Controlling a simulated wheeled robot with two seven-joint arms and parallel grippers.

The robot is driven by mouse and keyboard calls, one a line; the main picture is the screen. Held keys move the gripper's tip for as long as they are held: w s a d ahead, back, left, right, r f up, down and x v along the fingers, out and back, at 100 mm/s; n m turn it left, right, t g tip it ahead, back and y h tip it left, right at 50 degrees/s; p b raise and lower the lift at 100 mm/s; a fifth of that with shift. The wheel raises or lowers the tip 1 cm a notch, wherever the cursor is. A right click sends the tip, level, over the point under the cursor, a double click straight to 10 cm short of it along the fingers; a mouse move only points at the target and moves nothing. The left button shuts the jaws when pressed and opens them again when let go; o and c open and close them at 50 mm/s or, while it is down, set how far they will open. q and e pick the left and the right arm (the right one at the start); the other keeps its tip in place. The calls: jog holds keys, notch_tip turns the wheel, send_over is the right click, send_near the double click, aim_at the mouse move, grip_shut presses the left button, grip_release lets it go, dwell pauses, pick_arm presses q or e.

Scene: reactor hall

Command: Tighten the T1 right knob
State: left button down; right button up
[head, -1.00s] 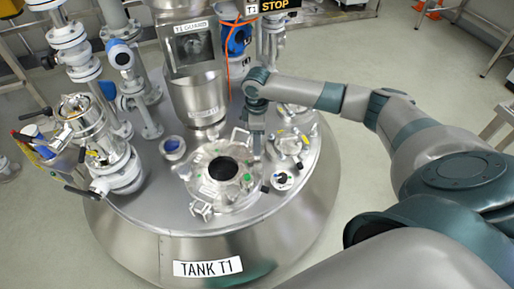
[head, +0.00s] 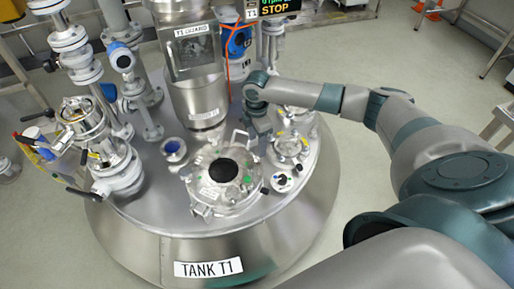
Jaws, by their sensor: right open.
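The steel tank T1 (head: 145,215) stands in the middle, with its round hatch (head: 205,191) on top. The hatch has a dark round centre and clamp-like fittings around its rim. A small green knob-like part (head: 248,180) shows on the hatch's right side. A white round fitting with a black top (head: 282,182) sits just right of the hatch. I cannot tell for sure which of these is the T1 right knob. My right gripper (head: 263,135) is open and empty above the tank top, behind and right of the hatch; its fingertips are small and hard to see. My left gripper is out of view.
A guard column (head: 195,85) rises behind the hatch. Valves and pipes (head: 120,165) crowd the tank's left side. A glass-topped port (head: 290,146) stands near my right gripper. A blue-capped port (head: 174,149) is left of the hatch. An orange cable (head: 229,70) hangs behind.

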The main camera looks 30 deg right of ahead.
aim_at(257, 150)
jog(key=n+p, duration=0.1)
jog(key=n, duration=0.3)
jog(key=shift+r, duration=0.1)
jog(key=n+p, duration=0.1)
jog(key=n, duration=0.6)
jog(key=shift+p, duration=0.3)
jog(key=n, duration=0.2)
jog(key=shift+n, duration=0.3)
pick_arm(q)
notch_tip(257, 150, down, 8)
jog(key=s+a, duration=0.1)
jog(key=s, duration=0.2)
pick_arm(e)
jog(key=n, duration=0.3)
jog(key=shift+n, duration=0.3)
notch_tip(257, 150, down, 5)
jog(key=shift+r+b, duration=0.1)
jog(key=shift+b, duration=0.75)
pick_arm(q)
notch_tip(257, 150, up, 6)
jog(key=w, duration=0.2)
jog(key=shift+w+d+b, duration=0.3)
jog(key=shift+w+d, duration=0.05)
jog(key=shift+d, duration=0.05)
pick_arm(e)
jog(key=shift+f, duration=0.7)
